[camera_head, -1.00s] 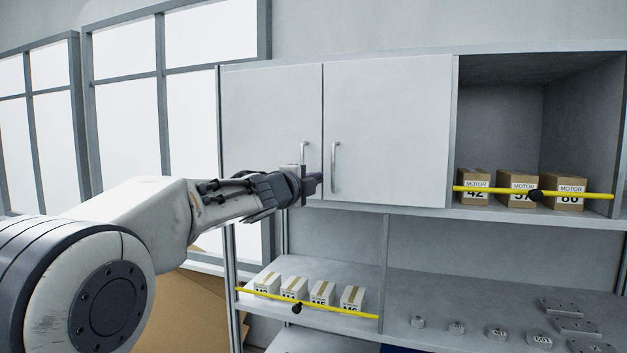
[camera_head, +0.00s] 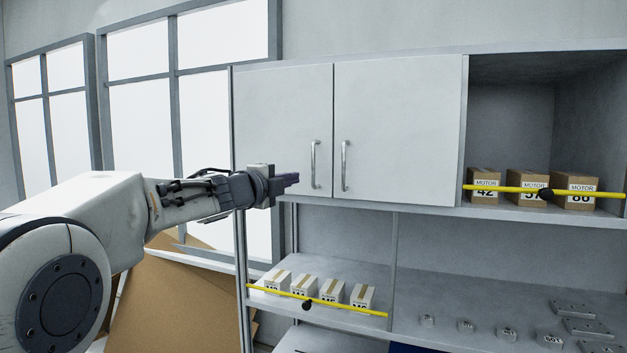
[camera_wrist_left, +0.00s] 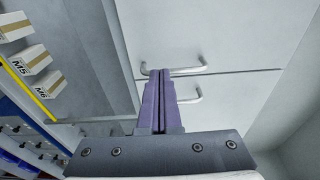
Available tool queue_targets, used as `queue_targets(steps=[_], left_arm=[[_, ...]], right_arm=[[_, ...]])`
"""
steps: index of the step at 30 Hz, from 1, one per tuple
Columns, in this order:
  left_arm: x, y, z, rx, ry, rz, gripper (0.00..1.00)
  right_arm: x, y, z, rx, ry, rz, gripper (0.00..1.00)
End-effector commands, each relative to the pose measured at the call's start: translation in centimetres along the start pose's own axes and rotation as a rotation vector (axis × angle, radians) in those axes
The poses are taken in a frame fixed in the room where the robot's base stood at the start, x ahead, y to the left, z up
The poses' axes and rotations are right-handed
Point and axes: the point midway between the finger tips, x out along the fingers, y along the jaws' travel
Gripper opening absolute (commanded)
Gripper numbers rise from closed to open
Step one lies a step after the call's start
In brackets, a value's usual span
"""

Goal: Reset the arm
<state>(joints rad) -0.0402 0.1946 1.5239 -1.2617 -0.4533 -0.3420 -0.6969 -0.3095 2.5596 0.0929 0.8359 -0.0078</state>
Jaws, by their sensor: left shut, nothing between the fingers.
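My left gripper (camera_head: 291,179) is shut and empty, in front of the lower part of the left cabinet door (camera_head: 282,120). It is left of that door's handle (camera_head: 315,164) and looks apart from it in the head view. In the left wrist view the purple fingers (camera_wrist_left: 160,98) are pressed together, pointing toward the door handles (camera_wrist_left: 178,70). Both cabinet doors look closed; the right door (camera_head: 398,125) has its own handle (camera_head: 345,166). My right gripper is in neither view.
An open compartment at right holds motor boxes (camera_head: 527,188) behind a yellow bar (camera_head: 500,188). The lower shelf (camera_head: 400,312) holds small white boxes (camera_head: 304,288) behind another yellow bar (camera_head: 350,308), and metal parts (camera_head: 590,328). Cardboard (camera_head: 185,310) leans at lower left.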

Motion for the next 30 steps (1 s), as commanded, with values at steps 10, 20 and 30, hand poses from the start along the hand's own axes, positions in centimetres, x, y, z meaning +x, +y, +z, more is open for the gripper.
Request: queue_targets(steps=[10,20,30], left_arm=[[-1.2,1.6,1.8,-0.08,-0.03,0.012,0.0],[-7.9,20.4,-6.5,-0.728,-0.368,0.346,0.0],[-23.8,38.6,-16.1,-1.077,-0.721,0.87,0.0]], right_arm=[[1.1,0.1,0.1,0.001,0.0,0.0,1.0],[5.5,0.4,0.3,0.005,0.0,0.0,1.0],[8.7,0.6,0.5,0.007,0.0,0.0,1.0]])
